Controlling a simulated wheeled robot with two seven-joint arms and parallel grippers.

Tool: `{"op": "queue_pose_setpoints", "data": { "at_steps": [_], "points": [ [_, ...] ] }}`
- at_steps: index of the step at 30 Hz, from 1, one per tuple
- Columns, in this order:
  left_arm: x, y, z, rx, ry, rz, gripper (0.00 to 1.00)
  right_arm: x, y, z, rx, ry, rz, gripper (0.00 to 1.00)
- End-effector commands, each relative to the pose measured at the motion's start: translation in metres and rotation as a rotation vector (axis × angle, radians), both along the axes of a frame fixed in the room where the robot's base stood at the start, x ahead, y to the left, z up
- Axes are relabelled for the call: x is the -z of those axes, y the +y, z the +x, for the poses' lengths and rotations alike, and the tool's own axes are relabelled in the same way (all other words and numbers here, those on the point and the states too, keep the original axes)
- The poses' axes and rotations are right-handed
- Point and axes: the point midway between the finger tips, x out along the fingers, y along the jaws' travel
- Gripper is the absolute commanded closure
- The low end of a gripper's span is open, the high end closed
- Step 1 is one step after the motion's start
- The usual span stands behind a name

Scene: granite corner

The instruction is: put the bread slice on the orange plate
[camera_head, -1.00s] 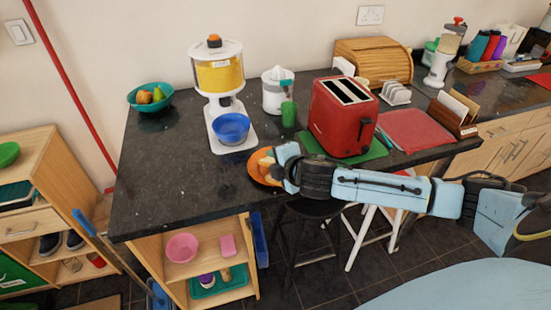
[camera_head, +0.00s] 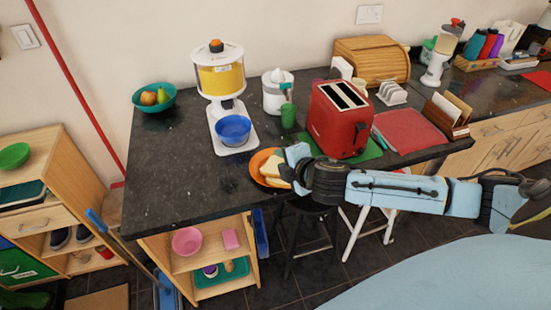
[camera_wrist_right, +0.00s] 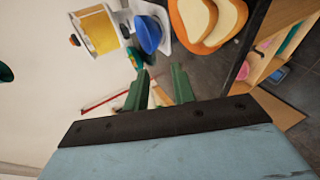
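The orange plate (camera_head: 256,162) lies on the dark granite counter near its front edge. Two pale bread slices lie on it, an upper slice (camera_head: 273,164) and a lower one (camera_head: 276,181); they overlap its right side. The right wrist view also shows the plate (camera_wrist_right: 180,25) with a slice (camera_wrist_right: 195,18) and another slice (camera_wrist_right: 228,18) side by side. My right gripper (camera_head: 291,163) is just right of the bread in the head view, partly hiding the plate. In the wrist view its green fingers (camera_wrist_right: 160,85) are apart with nothing between them. My left gripper is out of view.
The red toaster (camera_head: 338,122) on a green mat stands right behind my right gripper. A blue bowl (camera_head: 233,130) sits under the dispenser (camera_head: 218,75) behind the plate. A black stool (camera_head: 312,207) is below the front edge.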

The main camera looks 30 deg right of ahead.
Motion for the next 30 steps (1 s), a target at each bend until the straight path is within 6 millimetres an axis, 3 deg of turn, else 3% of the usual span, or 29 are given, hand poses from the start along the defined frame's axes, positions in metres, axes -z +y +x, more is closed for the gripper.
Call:
{"op": "queue_pose_setpoints", "data": {
  "at_steps": [1,6,17,20,23,27,30],
  "points": [
    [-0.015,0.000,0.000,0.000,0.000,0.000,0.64,-0.014,0.000,-0.003,0.000,0.001,0.000,0.74],
    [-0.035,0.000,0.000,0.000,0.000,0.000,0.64,-0.032,0.000,-0.010,0.000,0.000,-0.001,0.74],
    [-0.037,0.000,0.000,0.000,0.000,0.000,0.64,-0.033,0.000,-0.012,0.001,0.001,0.002,0.74],
    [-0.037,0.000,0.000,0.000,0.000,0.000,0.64,-0.029,0.009,-0.018,0.023,0.015,0.042,0.74],
    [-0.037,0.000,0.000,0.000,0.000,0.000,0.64,-0.021,0.029,-0.036,0.097,0.064,0.159,0.74],
    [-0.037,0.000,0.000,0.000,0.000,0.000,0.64,-0.006,0.060,-0.083,0.307,0.197,0.416,0.74],
    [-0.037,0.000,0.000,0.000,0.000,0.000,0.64,0.002,0.070,-0.120,0.483,0.304,0.577,0.74]
  ]
}}
